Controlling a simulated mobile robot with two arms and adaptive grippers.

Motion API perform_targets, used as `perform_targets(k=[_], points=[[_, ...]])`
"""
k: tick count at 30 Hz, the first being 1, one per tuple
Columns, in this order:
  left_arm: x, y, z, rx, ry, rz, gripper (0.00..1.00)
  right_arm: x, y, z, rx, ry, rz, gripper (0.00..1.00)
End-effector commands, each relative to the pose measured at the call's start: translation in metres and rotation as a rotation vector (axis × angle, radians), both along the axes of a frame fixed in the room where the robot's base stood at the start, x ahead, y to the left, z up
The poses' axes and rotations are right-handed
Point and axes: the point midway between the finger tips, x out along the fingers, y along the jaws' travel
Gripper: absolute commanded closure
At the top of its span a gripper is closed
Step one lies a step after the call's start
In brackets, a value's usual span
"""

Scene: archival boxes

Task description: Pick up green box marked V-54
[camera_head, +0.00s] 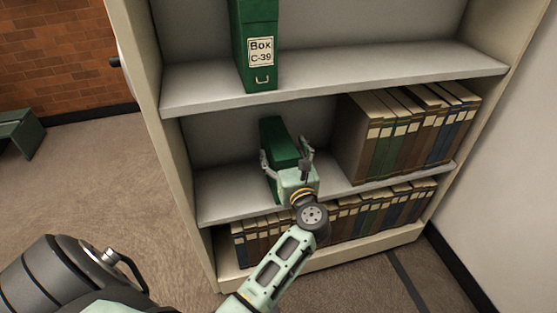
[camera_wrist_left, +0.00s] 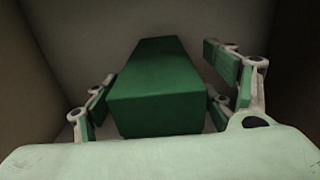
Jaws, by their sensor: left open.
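A green box (camera_head: 280,145) stands on the middle shelf of the bookcase, left of a row of books. Its label is not visible; my gripper hides its lower front. My left gripper (camera_head: 286,163) is open at the front of this box, with fingers on either side of it. In the left wrist view the green box (camera_wrist_left: 158,88) lies between the fingers of the left gripper (camera_wrist_left: 165,95), with gaps showing beside it. Another green box (camera_head: 256,40) on the upper shelf is marked "Box C-39". My right gripper is not in view.
A row of books (camera_head: 405,130) fills the right of the middle shelf (camera_head: 225,195). More books (camera_head: 375,210) line the bottom shelf. The upper shelf board (camera_head: 400,75) is above my gripper. The bookcase's left side panel (camera_head: 150,110) is nearby. Carpet (camera_head: 80,180) is clear at the left.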

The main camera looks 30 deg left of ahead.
Motion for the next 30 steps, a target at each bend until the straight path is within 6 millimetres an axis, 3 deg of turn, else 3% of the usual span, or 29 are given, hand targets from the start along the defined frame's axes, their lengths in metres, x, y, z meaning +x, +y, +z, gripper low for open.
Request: perform_targets(k=[6,14,30], points=[[0.016,0.020,0.000,0.001,0.000,-0.001,0.23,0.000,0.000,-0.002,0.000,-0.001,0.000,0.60],[0.017,0.021,0.000,0.001,0.001,-0.001,0.24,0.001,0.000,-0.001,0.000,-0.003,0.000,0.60],[0.016,0.021,0.000,0.001,0.001,-0.001,0.72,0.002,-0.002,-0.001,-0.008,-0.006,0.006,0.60]])
